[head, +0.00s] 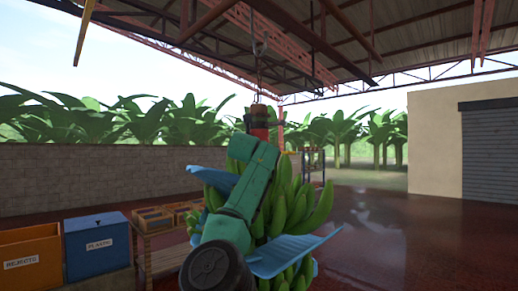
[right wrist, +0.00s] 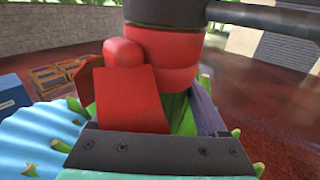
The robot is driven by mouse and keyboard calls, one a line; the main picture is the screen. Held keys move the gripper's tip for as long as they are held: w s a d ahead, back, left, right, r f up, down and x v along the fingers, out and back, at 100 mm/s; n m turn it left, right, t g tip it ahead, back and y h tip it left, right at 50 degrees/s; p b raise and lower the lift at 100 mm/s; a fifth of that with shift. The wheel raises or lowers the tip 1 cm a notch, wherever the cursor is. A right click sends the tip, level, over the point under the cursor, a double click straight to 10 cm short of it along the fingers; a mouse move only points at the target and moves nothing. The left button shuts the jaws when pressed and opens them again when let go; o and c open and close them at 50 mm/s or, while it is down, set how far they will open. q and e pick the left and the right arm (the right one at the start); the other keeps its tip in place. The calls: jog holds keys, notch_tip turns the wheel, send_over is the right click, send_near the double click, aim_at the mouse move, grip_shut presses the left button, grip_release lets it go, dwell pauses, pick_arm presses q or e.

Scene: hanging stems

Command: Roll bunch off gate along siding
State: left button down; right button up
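A green banana bunch (head: 316,208) hangs upright on a chain and hook (head: 260,45) from the overhead steelwork, with blue sheets (head: 290,254) among its hands. The right wrist view shows a red cylinder (right wrist: 172,72) under a dark cap, close beyond my right gripper (right wrist: 180,108). Whether the fingers grip it is unclear. My left gripper is out of view. I cannot pick out the gate or siding.
An orange rejects bin (head: 30,262) and a blue plastic bin (head: 97,246) stand at left, beside a table (head: 165,255) with crates. A block wall (head: 90,175) runs behind. The wet red floor (head: 400,235) at right is open, up to a shuttered building (head: 435,145).

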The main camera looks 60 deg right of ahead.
jog(key=shift+o, duration=1)
jog(key=shift+d, duration=0.15)
jog(key=shift+d+f, duration=0.15)
jog(key=shift+d, duration=0.05)
jog(key=b+v, duration=0.1)
jog(key=v, duration=0.1)
jog(key=b+v, duration=0.4)
jog(key=shift+a+f, duration=0.25)
jog(key=shift+f, duration=0.05)
jog(key=b+v, duration=0.1)
jog(key=v, duration=0.1)
jog(key=b+v, duration=0.1)
jog(key=v, duration=0.2)
jog(key=b+v, duration=0.1)
jog(key=v, duration=0.2)
jog(key=shift+r, duration=0.35)
